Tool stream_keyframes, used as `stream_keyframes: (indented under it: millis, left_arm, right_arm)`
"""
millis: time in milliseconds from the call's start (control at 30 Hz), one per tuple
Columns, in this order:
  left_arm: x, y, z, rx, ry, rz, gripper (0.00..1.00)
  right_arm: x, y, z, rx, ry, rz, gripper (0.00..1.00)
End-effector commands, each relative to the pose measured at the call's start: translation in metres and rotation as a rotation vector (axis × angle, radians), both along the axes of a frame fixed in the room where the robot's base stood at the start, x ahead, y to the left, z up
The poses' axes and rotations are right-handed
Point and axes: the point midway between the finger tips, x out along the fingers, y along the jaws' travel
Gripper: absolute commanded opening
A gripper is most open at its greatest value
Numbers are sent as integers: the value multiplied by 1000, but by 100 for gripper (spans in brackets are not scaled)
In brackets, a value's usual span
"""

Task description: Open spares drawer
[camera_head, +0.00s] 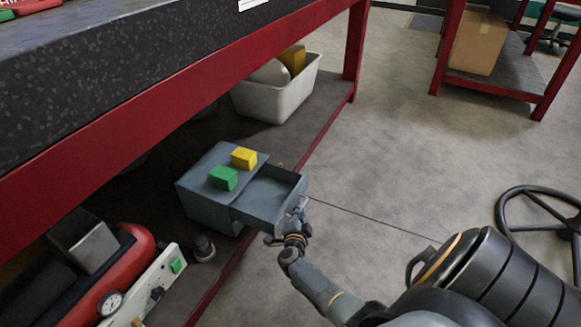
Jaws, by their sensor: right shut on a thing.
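The small grey drawer cabinet (196,187) stands on the lower shelf under the workbench. Its spares drawer (262,205) is pulled partly out toward the right, and its dark inside shows. I see nothing clear lying in it. My right gripper (301,210) is at the drawer's front panel, shut on the drawer handle, which it mostly hides. My left gripper is not in view.
A green block (223,178) and a yellow block (244,157) sit on the cabinet top. A white bin (281,100) stands behind, and a red compressor (125,270) at the lower left. The bench's red rail overhangs the shelf. Open floor lies right.

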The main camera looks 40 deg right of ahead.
Motion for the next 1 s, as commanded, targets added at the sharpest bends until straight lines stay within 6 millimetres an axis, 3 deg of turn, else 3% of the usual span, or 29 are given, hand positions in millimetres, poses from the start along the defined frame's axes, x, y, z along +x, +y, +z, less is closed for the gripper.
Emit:
stream_keyframes:
  millis: [200,567,600,633,1000]
  left_arm:
    - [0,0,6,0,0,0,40]
    - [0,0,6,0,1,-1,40]
    - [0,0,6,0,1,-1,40]
    - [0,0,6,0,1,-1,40]
    - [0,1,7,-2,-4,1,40]
  right_arm:
    - [-11,-2,-2,2,5,3,0]
    - [-12,-2,-3,2,4,4,0]
    - [-12,-2,-3,3,4,4,17]
    - [-11,-2,-3,2,4,4,19]
    - [-13,0,0,3,1,2,19]
